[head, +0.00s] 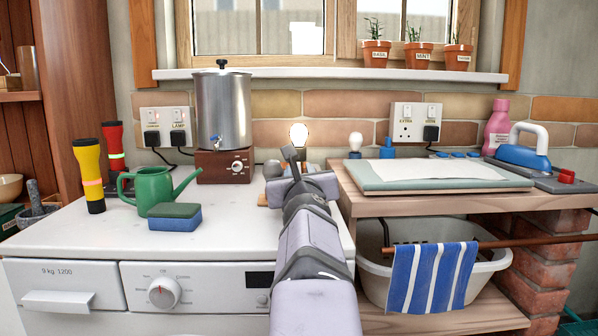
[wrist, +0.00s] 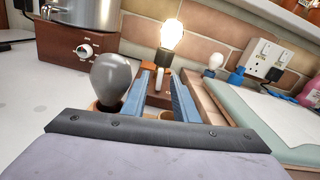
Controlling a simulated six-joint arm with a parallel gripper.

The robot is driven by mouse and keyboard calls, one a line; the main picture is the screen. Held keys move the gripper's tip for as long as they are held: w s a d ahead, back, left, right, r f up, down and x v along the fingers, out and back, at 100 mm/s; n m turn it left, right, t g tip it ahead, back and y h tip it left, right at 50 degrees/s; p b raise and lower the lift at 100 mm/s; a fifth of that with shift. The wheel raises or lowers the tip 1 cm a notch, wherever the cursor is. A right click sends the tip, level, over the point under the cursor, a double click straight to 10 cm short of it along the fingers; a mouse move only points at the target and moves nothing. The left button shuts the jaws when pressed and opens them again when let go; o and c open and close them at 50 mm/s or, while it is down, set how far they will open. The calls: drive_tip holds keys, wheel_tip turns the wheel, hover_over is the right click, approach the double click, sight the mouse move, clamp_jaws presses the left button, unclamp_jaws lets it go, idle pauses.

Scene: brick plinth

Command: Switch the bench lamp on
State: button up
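The bench lamp's bulb (head: 299,133) glows bright at the back of the white worktop; it also shows lit in the wrist view (wrist: 171,33), upright in a dark holder on a brown wooden base (wrist: 160,99). A small pale lever (wrist: 162,79) stands on the base, seen in the gap between my fingers. My gripper (head: 290,162), also in the wrist view (wrist: 160,85), is open, with its two blue fingers apart and pointing at the base. I cannot tell whether a finger touches the lever. In the head view my gripper hides most of the base.
A grey unlit bulb (wrist: 111,80) stands close left of my fingers. A metal urn (head: 223,108), green watering can (head: 154,189) and sponge (head: 175,217) stand left. A left socket (head: 166,127) labelled LAMP holds a plug. A board (head: 430,174) lies right.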

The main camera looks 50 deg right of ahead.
drive_tip(key=shift+v, duration=2.45)
